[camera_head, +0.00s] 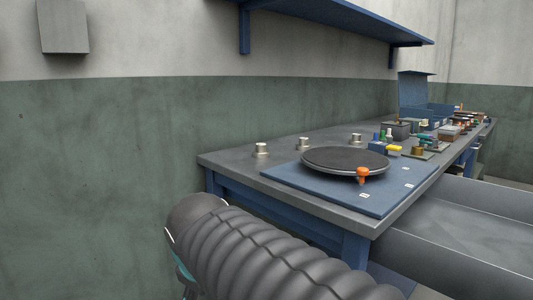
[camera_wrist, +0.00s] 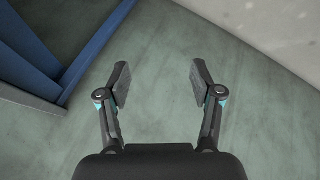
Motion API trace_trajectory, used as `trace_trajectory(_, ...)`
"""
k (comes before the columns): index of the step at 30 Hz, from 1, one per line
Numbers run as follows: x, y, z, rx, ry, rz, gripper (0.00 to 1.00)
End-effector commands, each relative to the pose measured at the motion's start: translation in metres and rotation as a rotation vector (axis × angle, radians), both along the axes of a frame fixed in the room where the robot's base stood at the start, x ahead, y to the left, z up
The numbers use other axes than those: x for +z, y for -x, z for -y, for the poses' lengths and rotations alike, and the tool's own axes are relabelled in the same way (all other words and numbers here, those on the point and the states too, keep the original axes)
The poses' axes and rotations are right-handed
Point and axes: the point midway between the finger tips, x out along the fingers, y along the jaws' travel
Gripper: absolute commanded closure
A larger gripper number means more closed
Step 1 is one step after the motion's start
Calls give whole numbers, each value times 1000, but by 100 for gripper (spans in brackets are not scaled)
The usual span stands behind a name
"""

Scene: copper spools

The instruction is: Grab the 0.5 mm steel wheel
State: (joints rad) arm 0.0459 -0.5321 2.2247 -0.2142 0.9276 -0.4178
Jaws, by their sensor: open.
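Several small metal spools stand upright along the back of the bench (camera_head: 228,160): a pale silvery one at the left (camera_head: 261,151), another right of it (camera_head: 303,144), and a third behind the round plate (camera_head: 356,138). I cannot read any size label, so I cannot tell which is the 0.5 mm steel wheel. My gripper (camera_wrist: 160,84) is open and empty in the wrist view, over bare greenish surface. No spool shows in that view. In the head view my ribbed arm covers the lower middle, left of and in front of the bench.
A dark round plate (camera_head: 345,158) with an orange clamp (camera_head: 362,174) sits on a blue mat (camera_head: 320,188). Small tools and a blue open box (camera_head: 427,112) crowd the far end. A blue shelf (camera_head: 340,15) overhangs the bench. Blue frame bars (camera_wrist: 85,55) cross the wrist view's upper left.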

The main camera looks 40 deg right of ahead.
Motion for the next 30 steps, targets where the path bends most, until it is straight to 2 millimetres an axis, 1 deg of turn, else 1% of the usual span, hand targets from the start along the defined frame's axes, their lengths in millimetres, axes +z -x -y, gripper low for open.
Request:
trace_trajectory(1, 15, -23, 17, 59, 93, -18, 35)
trace_trajectory(3, 37, -52, 41, 156, 237, -52, 35)
trace_trajectory(5, 55, -76, 61, 237, 359, -90, 35)
trace_trajectory(6, 66, -92, 75, 291, 439, -121, 35)
trace_trajectory(8, 83, -116, 95, 370, 558, -173, 35)
trace_trajectory(9, 93, -132, 109, 420, 637, -211, 35)
trace_trajectory(11, 108, -155, 129, 496, 751, -277, 35)
trace_trajectory(12, 118, -170, 142, 545, 825, -327, 35)
trace_trajectory(14, 131, -192, 163, 614, 932, -405, 35)
trace_trajectory(15, 139, -206, 176, 660, 999, -463, 35)
trace_trajectory(18, 156, -235, 206, 756, 1143, -608, 35)
trace_trajectory(21, 169, -257, 230, 831, 1248, -739, 35)
trace_trajectory(24, 178, -271, 248, 882, 1317, -841, 35)
trace_trajectory(27, 183, -278, 257, 911, 1353, -905, 35)
trace_trajectory(30, 183, -283, 265, 925, 1367, -933, 35)
